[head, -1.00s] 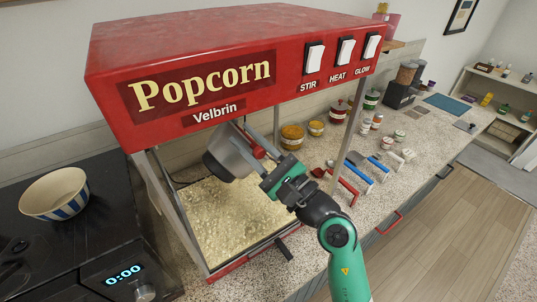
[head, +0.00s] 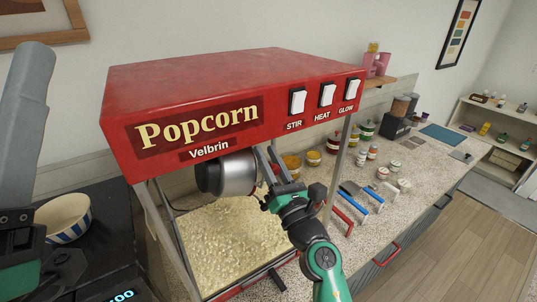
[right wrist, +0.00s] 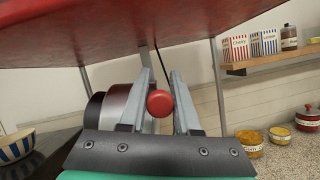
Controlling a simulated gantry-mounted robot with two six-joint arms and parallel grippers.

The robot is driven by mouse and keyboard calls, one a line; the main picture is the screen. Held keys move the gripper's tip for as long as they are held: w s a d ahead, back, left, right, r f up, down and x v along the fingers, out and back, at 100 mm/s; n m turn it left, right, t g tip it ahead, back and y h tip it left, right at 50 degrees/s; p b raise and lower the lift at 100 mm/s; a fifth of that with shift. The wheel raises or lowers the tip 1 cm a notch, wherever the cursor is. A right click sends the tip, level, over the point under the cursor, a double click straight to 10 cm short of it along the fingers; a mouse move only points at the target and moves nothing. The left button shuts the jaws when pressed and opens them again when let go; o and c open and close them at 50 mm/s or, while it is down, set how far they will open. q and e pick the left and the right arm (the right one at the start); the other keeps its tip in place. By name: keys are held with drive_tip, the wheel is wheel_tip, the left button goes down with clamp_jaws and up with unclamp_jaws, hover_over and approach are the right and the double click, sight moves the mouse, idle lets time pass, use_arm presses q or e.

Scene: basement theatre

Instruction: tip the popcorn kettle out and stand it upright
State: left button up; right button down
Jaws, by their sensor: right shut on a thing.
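The silver popcorn kettle (head: 237,173) hangs inside the red popcorn machine (head: 235,105), above a bed of popcorn (head: 220,240). It lies tipped on its side, its dark end to the left; I cannot see into it. My right gripper (head: 273,160) reaches in from the front right and is shut on the kettle's handle. In the right wrist view the handle's red knob (right wrist: 160,103) sits between the fingers, with the kettle (right wrist: 115,105) behind to the left. My left gripper (head: 27,115) shows partly at the left edge, one grey finger pointing up; its other finger is not visible.
A blue-striped bowl (head: 65,218) stands on the dark surface at left, near my left gripper. Blue- and red-handled scoops (head: 368,197) and several jars lie on the counter right of the machine. The machine's posts flank my right gripper's opening.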

drive_tip(key=shift+w+d+f+m+h+p, duration=0.2)
drive_tip(key=shift+d+m+h, duration=0.1)
drive_tip(key=shift+m, duration=0.2)
drive_tip(key=shift+w+d+f+m+h+p, duration=0.15)
drive_tip(key=shift+d+m+h, duration=0.15)
drive_tip(key=shift+m, duration=0.2)
drive_tip(key=c, duration=0.7)
unclamp_jaws()
drive_tip(key=shift+r, duration=0.1)
